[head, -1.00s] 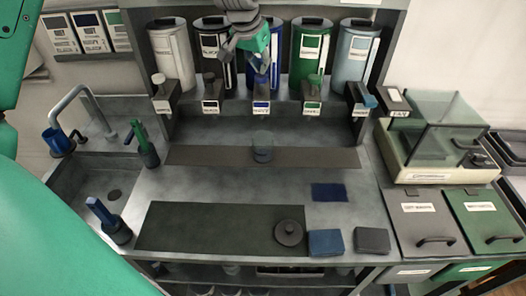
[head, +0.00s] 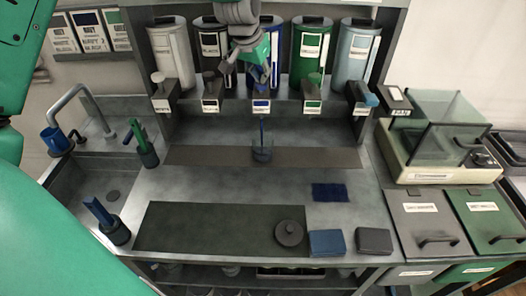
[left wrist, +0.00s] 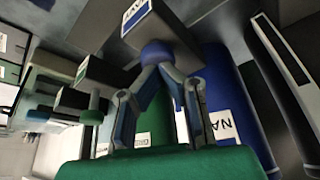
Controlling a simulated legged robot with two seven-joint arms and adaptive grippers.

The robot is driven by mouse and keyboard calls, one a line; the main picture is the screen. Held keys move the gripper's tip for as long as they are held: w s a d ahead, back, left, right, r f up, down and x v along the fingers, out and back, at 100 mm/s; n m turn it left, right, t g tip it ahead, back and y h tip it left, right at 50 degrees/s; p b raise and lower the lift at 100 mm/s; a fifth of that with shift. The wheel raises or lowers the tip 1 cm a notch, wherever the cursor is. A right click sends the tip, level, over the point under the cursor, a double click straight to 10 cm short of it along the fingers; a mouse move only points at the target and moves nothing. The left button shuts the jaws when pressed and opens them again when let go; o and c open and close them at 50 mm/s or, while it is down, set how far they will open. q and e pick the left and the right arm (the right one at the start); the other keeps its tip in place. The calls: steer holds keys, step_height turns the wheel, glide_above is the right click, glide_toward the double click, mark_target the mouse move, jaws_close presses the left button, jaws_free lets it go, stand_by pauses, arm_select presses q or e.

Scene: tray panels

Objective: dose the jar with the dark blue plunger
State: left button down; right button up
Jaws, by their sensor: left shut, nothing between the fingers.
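The clear jar (head: 262,154) stands upright on the dark strip below the middle dispenser, with dark blue stuff in it. A thin dark blue stream (head: 262,128) runs down into it from the spout block (head: 261,106). My left gripper (head: 262,84) is at the middle dispenser, above that block. In the left wrist view its fingertips (left wrist: 160,70) are together, with nothing between them, against the round dark blue plunger knob (left wrist: 157,50). In the head view the gripper largely hides the knob. My right gripper is not in view.
Other dispensers stand either side, including a green one (head: 309,55) and a black one (head: 212,55). A glass-shielded scale (head: 440,150) stands at the right. A dark mat (head: 200,228) with a round lid (head: 289,233) and a blue cloth (head: 330,193) lie in front.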

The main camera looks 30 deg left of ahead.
arm_select(q)
steer(key=shift+s, duration=0.1)
steer(key=shift+r+p, duration=1.15)
steer(key=shift+r, duration=1.25)
step_height(320, 180, up, 6)
